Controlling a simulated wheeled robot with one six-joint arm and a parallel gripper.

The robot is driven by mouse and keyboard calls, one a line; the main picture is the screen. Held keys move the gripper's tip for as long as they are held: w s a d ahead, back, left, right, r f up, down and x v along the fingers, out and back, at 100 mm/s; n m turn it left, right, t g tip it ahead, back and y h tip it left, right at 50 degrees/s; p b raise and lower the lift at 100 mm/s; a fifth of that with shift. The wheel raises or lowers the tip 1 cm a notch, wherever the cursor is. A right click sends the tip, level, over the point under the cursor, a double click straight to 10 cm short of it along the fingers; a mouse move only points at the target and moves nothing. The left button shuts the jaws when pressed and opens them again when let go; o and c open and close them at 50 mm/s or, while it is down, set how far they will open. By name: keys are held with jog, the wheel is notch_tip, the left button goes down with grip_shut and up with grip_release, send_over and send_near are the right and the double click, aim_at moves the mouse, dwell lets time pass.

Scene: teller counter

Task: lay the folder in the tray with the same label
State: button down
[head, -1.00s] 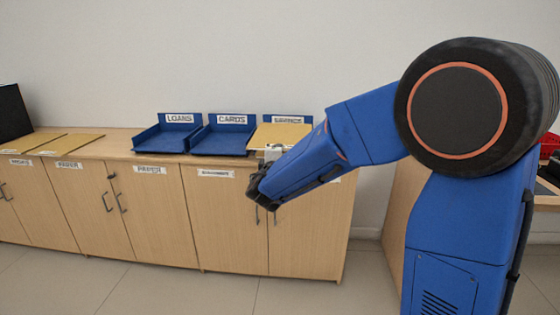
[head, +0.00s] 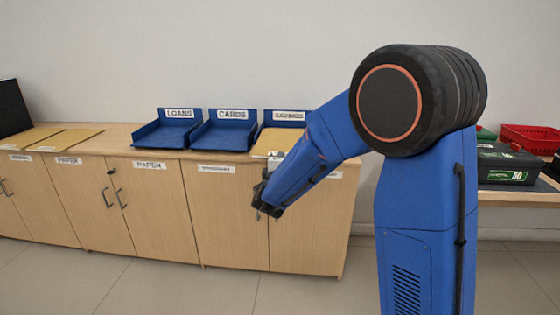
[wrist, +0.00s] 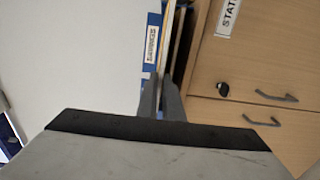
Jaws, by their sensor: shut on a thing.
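The tan folder (head: 272,143) is at the tray labelled SAVINGS (head: 285,116), the right one of three blue trays. My gripper is shut on the folder's near edge; in the head view my forearm hides the fingertips. In the wrist view the fingers (wrist: 162,100) meet at the folder's thin edge (wrist: 171,45), beside the blue tray with its label (wrist: 151,44). I cannot tell whether the folder touches the tray floor. No label on the folder can be read. The LOANS tray (head: 158,143) and CARDS tray (head: 205,145) look empty.
Several tan folders (head: 70,140) lie at the left of the wooden cabinet top (head: 115,140), near a dark screen (head: 14,108). A second counter at right holds a black box (head: 505,163) and a red basket (head: 530,137). The floor in front is clear.

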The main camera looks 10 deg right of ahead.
jog(key=shift+w+d+f, duration=0.2)
jog(key=shift+w+f, duration=0.15)
jog(key=shift+w, duration=0.3)
jog(key=shift+x, duration=2.6)
jog(key=shift+f, duration=0.35)
jog(key=c, duration=1.8)
grip_release()
jog(key=shift+c, duration=0.2)
